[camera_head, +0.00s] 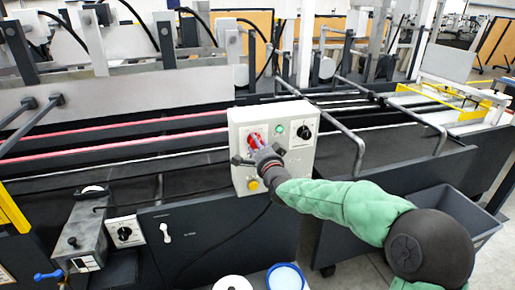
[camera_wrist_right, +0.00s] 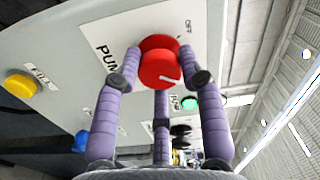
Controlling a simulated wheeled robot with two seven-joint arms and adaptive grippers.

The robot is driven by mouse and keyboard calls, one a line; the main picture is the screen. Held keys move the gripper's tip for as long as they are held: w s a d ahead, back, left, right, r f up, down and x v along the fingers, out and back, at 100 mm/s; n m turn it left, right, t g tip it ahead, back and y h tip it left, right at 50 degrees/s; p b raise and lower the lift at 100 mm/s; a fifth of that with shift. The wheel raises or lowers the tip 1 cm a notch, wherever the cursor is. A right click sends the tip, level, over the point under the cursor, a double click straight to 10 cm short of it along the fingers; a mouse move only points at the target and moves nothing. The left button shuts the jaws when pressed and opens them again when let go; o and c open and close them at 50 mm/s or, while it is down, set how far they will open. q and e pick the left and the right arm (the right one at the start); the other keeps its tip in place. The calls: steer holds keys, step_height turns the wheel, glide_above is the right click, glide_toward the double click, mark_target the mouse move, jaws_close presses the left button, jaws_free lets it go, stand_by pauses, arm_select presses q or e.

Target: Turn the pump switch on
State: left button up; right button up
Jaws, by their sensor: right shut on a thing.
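The pump switch is a red round knob (camera_wrist_right: 160,70) on a pale control box (camera_head: 296,171). In the right wrist view the knob has a white pointer mark, and the words PUMP and OFF are on the white plate around it. My right gripper (camera_wrist_right: 160,58) is shut on the knob, with purple fingers on both sides of it and another finger below. In the head view the red switch (camera_head: 253,137) is partly hidden by my right gripper (camera_head: 259,148). My left gripper is in neither view.
A green button (camera_head: 279,128), a black knob (camera_head: 303,132) and a yellow button (camera_head: 252,184) share the box. The wrist view shows the yellow button (camera_wrist_right: 20,84) labelled FILL and a blue one (camera_wrist_right: 81,141). A dark bin (camera_head: 450,205) stands at right.

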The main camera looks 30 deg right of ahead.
steer(key=o, duration=1.2)
steer(key=shift+c, duration=0.2)
steer(key=v, duration=1.2)
steer(key=shift+f, duration=0.15)
